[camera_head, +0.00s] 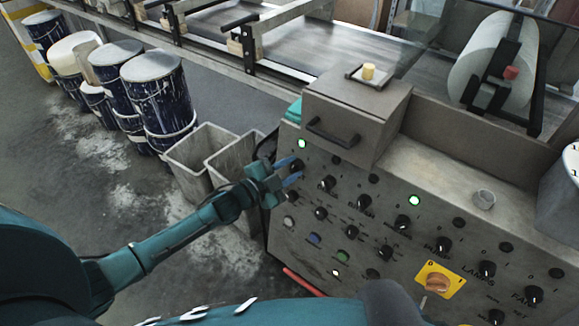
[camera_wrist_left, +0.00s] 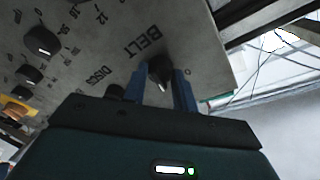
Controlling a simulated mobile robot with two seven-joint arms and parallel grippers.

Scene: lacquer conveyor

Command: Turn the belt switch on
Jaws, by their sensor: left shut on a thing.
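The belt switch (camera_head: 297,164) is a black rotary knob at the upper left of the grey control panel (camera_head: 330,246). In the left wrist view the belt switch (camera_wrist_left: 160,70) sits beside the printed word BELT. My left gripper (camera_head: 292,173) is shut on this knob, with its blue fingers on either side; the wrist view shows the left gripper (camera_wrist_left: 160,84) the same way. A light pointer mark shows on the knob, but its exact setting is hard to read. A green lamp (camera_head: 302,143) just above the knob is lit. My right gripper is not seen.
Other black knobs, such as one (camera_head: 327,184) close to the right, crowd the panel. An orange switch on a yellow plate (camera_head: 438,282) is lower right. A handled box (camera_head: 355,110) stands above. Grey bins (camera_head: 200,150) and paint drums (camera_head: 155,90) stand left.

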